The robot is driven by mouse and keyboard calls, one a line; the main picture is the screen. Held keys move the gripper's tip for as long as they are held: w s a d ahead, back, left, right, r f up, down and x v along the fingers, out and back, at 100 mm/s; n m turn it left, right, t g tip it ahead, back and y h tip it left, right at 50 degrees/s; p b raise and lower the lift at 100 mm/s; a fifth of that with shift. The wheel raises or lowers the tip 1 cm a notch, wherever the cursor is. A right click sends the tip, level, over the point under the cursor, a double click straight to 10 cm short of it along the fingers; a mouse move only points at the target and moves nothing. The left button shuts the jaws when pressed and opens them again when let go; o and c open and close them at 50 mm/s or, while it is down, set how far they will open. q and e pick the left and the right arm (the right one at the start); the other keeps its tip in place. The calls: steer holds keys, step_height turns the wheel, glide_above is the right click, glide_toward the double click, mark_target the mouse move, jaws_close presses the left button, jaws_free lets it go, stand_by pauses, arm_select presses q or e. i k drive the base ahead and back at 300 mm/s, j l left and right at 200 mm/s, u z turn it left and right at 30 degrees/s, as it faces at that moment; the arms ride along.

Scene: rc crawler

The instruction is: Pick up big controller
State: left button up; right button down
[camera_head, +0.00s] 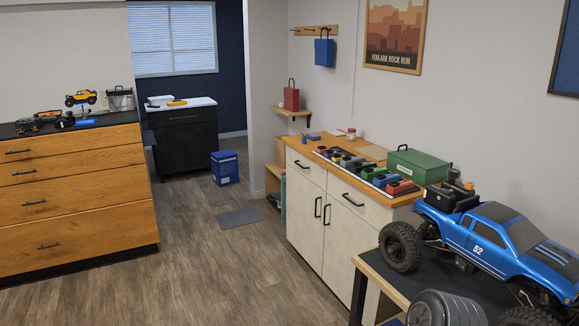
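A black boxy item (452,197) with a knob-like part and a small orange bit on top stands behind the blue truck, at the right. It may be the big controller, but I cannot tell for sure. The big blue crawler truck (500,236), marked 52, is on a dark-topped table (385,269) and hides part of the item's lower side. Neither of my grippers is in view.
A dark ribbed round object (446,309) is at the bottom edge. A white cabinet (305,215) with a wooden top holds a green case (419,165) and several coloured items. A wooden drawer unit (75,205) stands left.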

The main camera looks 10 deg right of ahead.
mark_target(444, 203)
steer(key=z, duration=1.75)
steer(key=j+z, duration=0.2)
steer(key=z, duration=0.2)
steer(key=i+j+z, duration=0.1)
steer(key=z, duration=0.35)
steer(key=j+z, duration=0.25)
steer(key=j, duration=0.25)
steer(key=j+z, duration=0.2)
steer(key=j, duration=0.3)
steer(key=k+j+z, duration=0.1)
steer(key=j+z, duration=0.15)
steer(key=j, duration=0.25)
steer(key=k+j+z, duration=0.2)
steer(key=j, duration=0.3)
steer(key=j+z, duration=0.25)
steer(key=j, duration=0.25)
steer(key=k+j, duration=0.15)
steer(key=j, duration=0.2)
steer(key=k+j, duration=0.1)
steer(key=j, duration=0.25)
steer(key=k+j, duration=0.15)
steer(key=j, duration=0.2)
steer(key=k+j, duration=0.15)
steer(key=j, duration=0.2)
